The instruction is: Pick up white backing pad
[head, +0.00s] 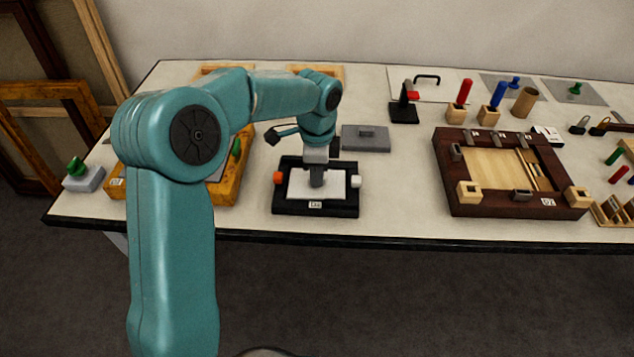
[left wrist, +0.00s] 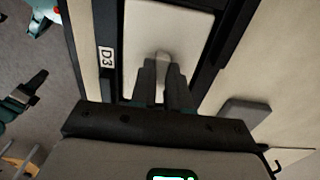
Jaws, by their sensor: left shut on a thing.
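The white backing pad (head: 300,184) lies in a black tray (head: 315,210), flat as far as I can see. It also fills the upper middle of the left wrist view (left wrist: 140,45). My left gripper (head: 317,180) reaches down over the pad's middle. Its fingers are shut on the pad's small pale grip (left wrist: 162,58), which is partly hidden between them. I cannot tell whether the pad is clear of the tray floor. A dark gripper-like part with teal, likely my right gripper (left wrist: 35,88), shows at the left edge of the left wrist view; its jaws are unclear.
An orange knob (head: 278,178) and a white knob (head: 356,181) flank the pad. A yellow wooden frame (head: 228,192) is close on the left. A dark wooden frame (head: 455,200) stands right, with bare table between.

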